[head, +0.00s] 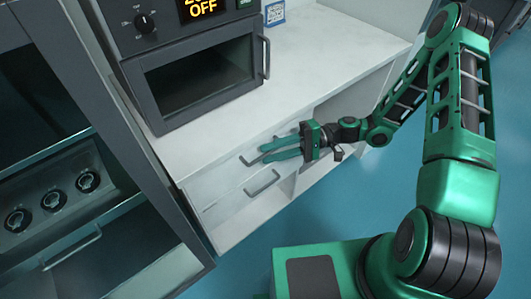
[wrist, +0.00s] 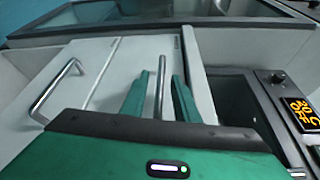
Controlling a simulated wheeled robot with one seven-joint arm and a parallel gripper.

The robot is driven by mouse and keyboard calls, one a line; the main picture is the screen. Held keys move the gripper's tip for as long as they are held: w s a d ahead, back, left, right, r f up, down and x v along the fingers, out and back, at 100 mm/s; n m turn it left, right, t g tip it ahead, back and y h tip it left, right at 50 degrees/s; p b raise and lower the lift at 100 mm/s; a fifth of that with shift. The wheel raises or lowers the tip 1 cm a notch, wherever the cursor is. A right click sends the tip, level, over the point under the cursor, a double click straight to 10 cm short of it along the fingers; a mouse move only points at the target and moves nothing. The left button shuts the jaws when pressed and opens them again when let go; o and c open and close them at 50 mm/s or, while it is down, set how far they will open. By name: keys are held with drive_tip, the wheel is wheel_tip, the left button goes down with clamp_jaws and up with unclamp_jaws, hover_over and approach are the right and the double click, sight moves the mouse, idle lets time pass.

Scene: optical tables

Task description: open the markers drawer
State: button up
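Two white drawers show in a cabinet under the counter, and both look shut. The upper drawer (wrist: 135,55) has a metal bar handle (wrist: 160,85), and the lower drawer (wrist: 75,62) has a like handle (wrist: 62,85). No label is readable, so I cannot tell which is the markers drawer. My gripper (head: 264,153) is at the upper drawer's front. In the wrist view its green fingers (wrist: 160,75) stand apart on either side of the upper handle, with gaps visible. The lower handle (head: 262,183) is clear in the head view; the upper one is partly hidden by the fingers.
An oven-like box (head: 195,75) with an "OFF" display stands on the white counter (head: 300,50). Open shelves (head: 345,105) lie right of the drawers. A dark cabinet (head: 60,150) with several round knobs is at left. The blue floor (head: 340,210) before the drawers is free.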

drive_tip(key=shift+x, duration=1.25)
drive_tip(key=shift+c, duration=0.7)
